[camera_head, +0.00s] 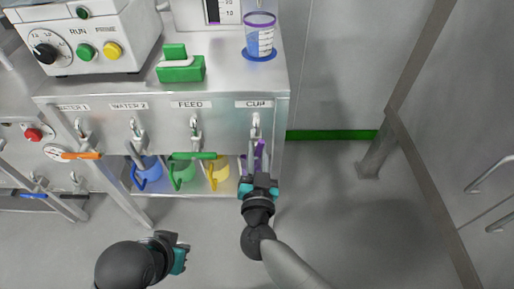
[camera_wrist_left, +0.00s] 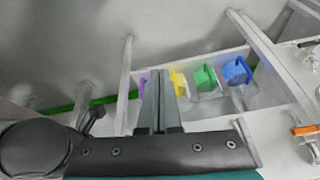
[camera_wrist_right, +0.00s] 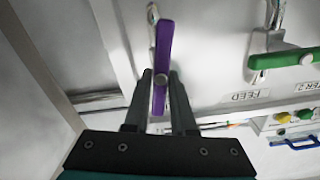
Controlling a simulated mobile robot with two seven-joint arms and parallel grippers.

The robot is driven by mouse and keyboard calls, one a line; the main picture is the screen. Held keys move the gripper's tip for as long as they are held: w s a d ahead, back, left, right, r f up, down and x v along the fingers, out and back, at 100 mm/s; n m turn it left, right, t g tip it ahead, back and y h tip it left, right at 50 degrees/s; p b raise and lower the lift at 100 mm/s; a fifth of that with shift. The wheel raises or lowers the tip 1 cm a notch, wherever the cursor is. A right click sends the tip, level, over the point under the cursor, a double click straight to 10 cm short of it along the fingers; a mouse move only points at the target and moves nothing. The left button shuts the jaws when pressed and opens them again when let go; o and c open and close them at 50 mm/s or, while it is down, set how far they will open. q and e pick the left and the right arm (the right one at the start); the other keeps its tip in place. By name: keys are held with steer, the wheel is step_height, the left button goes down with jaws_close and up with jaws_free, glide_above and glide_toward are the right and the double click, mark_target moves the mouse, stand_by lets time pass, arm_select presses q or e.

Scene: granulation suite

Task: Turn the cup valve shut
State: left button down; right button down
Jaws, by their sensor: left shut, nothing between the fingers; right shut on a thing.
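The cup valve hangs under the CUP label (camera_head: 254,104) on the front of the steel bench. Its purple handle (camera_wrist_right: 165,42) shows in the right wrist view, running lengthwise between my right fingers. In the head view my right gripper (camera_head: 258,180) partly hides the handle, which points down along the spout. My right gripper (camera_wrist_right: 160,88) is shut on the handle. My left gripper (camera_head: 178,255) is shut and empty, low and away from the valves; its closed fingers also show in the left wrist view (camera_wrist_left: 160,75).
The green feed handle (camera_head: 192,156) lies crosswise just left of the cup valve, and an orange handle (camera_head: 81,155) farther left. Blue, green and yellow jugs (camera_head: 218,174) stand on the shelf below. A clear cup (camera_head: 259,40) with blue liquid stands on the bench.

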steer(key=shift+m+p, duration=0.45)
steer(key=shift+m, duration=0.25)
steer(key=shift+f+m, duration=0.1)
steer(key=shift+m, duration=0.5)
steer(key=shift+d+m+p, duration=0.15)
steer(key=shift+m+p, duration=0.15)
steer(key=shift+m, duration=0.5)
steer(key=m, duration=0.2)
steer(key=shift+d+f+m, duration=0.1)
steer(key=shift+f+m, duration=0.1)
steer(key=shift+m, duration=0.2)
steer(key=m, duration=0.2)
steer(key=shift+f+m, duration=0.1)
steer(key=shift+m, duration=0.3)
steer(key=shift+d+f+m+b, duration=0.1)
steer(key=shift+m+b, duration=0.35)
steer(key=shift+m, duration=1.15)
arm_select(q)
steer(key=shift+b, duration=0.4)
arm_select(e)
steer(key=shift+f+m, duration=0.1)
steer(key=shift+m, duration=0.9)
arm_select(q)
steer(key=shift+r, duration=0.1)
